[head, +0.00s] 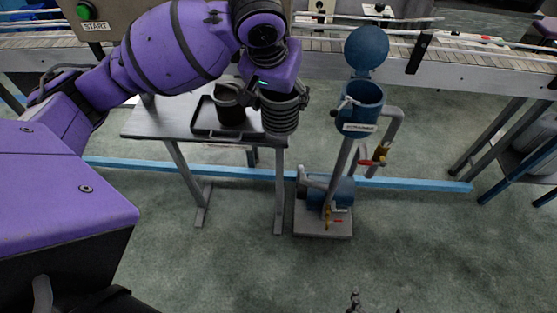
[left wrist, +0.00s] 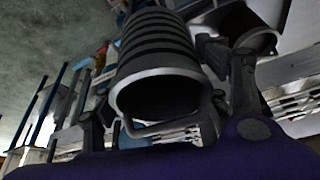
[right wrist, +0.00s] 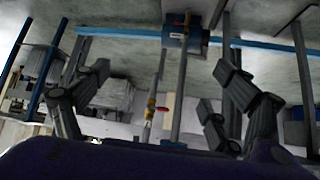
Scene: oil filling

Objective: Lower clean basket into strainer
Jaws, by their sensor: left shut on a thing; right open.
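A grey ribbed basket (head: 281,114) hangs roughly upright from my left gripper (head: 272,92), which is shut on it. In the left wrist view the basket (left wrist: 158,62) sits between the fingers, its open rim and wire handle towards the camera. The blue strainer (head: 360,112) stands to the right of the basket, apart from it. Its round lid (head: 367,48) is swung up and open. My right gripper (right wrist: 155,95) is open, with its fingers wide apart and nothing between them.
A second, dark basket (head: 231,108) stands in a tray (head: 205,131) on a grey metal table (head: 150,122). Pipes with a red-handled valve (head: 372,162) and a blue pump (head: 340,192) adjoin the strainer. A conveyor (head: 460,58) runs behind. The front floor is clear.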

